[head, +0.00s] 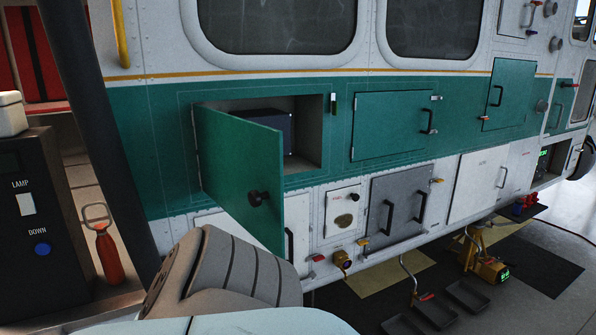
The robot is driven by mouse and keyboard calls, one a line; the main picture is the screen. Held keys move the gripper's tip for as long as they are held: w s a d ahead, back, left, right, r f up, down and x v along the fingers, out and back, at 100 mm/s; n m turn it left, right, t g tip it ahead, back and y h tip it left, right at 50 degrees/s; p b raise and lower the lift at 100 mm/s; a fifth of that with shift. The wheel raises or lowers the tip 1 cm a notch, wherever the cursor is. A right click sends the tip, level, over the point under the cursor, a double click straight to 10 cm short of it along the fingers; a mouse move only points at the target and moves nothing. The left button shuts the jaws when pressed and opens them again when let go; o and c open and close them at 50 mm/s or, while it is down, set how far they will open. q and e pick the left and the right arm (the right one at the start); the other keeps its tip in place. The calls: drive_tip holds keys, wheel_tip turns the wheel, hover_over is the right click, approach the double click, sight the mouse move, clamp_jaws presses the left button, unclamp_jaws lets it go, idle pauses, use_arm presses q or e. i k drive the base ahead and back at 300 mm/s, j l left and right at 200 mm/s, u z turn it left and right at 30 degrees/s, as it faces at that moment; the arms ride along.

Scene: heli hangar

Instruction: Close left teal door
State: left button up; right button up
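The left teal door (243,170) stands open, swung out toward me from its left edge. A black knob (258,197) sits on its face near the free edge. Behind it is an open compartment (307,130) in the teal band of the helicopter's side, with a dark box (268,126) inside. The door hides the compartment's left and lower part. A grey ribbed part of my own body covers the bottom of the picture in front of the door's lower edge. Neither of my grippers shows.
Right of the opening, another teal door (392,124) is closed. Below are a grey panel (397,207) and a white panel (479,184). At left stand a dark post (100,130), a control box (38,215) and a red bottle (109,256). Trays (467,296) lie on the floor at right.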

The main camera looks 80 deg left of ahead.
sight(241, 160)
drive_tip(key=u, duration=2.9)
